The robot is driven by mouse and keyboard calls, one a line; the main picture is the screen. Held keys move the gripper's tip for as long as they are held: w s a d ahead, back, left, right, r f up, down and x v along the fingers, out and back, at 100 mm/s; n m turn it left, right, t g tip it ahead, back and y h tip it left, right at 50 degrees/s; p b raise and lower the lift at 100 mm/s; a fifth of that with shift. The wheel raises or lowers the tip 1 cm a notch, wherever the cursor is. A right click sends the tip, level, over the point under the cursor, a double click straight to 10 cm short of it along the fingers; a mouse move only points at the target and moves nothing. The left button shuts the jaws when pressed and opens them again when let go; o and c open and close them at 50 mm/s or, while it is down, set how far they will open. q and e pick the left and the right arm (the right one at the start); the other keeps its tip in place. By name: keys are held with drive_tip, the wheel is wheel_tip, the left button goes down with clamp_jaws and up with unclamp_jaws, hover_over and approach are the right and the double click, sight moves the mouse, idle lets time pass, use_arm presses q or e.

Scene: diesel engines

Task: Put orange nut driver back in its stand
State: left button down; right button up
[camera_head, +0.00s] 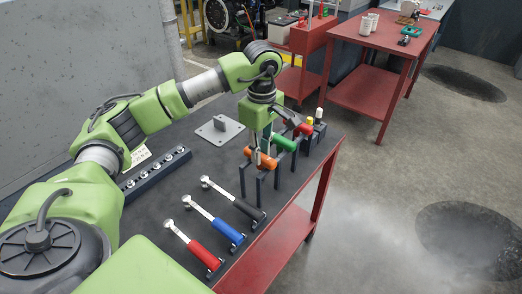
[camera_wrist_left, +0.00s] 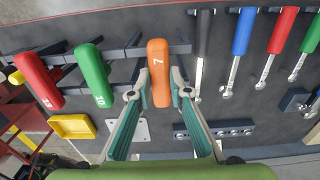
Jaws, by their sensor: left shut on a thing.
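In the left wrist view, the orange handle (camera_wrist_left: 158,70) lies between the two fingers (camera_wrist_left: 160,95). The dark stand (camera_head: 276,179) has paired upright posts, and the orange handle is at the front pair of them. I cannot tell whether it rests on the posts or is just above them. The driver's shaft is hidden. My right gripper is not in view.
Green (camera_head: 284,143) and red (camera_head: 304,129) drivers sit in the stand behind. A grey plate (camera_head: 220,131) and a socket rail (camera_head: 155,172) lie to the left.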

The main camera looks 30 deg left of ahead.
use_arm(q)
drive_tip(key=shift+f, duration=0.1)
drive_tip(key=c, duration=1.4)
unclamp_jaws()
drive_tip(key=shift+c, duration=0.2)
drive_tip(key=shift+r, duration=0.2)
drive_tip(key=shift+r+p, duration=1.05)
drive_tip(key=shift+r, duration=0.5)
wheel_tip(320, 180, up, 6)
drive_tip(key=p, duration=0.4)
drive_tip(key=shift+d, duration=0.1)
